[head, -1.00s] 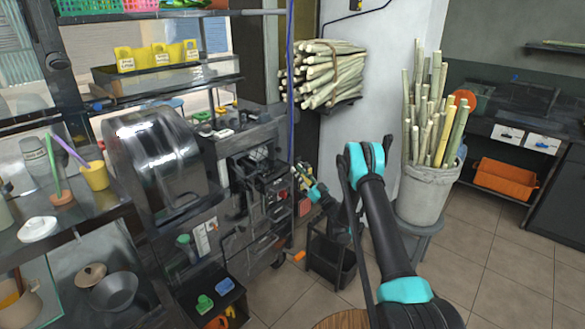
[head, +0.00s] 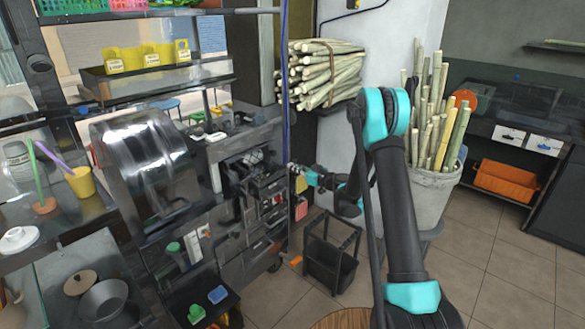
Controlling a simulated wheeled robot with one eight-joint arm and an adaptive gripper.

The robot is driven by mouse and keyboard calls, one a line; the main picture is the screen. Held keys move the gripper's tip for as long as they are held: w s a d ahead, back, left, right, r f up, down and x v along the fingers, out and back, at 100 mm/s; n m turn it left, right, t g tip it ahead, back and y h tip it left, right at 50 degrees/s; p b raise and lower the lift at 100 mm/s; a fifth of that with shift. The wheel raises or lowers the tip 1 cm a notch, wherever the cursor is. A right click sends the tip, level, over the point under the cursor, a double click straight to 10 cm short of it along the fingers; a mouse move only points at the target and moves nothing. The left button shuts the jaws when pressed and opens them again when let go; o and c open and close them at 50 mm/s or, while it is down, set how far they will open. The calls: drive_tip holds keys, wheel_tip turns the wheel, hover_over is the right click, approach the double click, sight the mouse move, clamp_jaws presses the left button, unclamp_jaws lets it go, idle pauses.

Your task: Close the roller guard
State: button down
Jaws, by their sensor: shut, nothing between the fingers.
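The cane press shows left of centre, with a large rounded shiny metal housing (head: 148,165) and a dark roller mechanism (head: 252,180) to its right. I cannot tell for certain which part is the roller guard or how far open it stands. My gripper (head: 291,168) is small in the picture, just right of the dark mechanism, pointing left at it. It is shut and holds nothing. Whether its tips touch the machine cannot be told. My own arm crosses the right of centre and partly hides the space behind it.
A cane bundle (head: 320,75) lies on a wall shelf behind my arm. A bucket of cane (head: 425,190) stands at the right. A black bin in a frame (head: 330,262) stands on the floor below my gripper. Floor is clear at the lower right.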

sight(270, 158)
drive_tip(key=x, duration=1.1)
drive_tip(key=shift+w+a, duration=0.5)
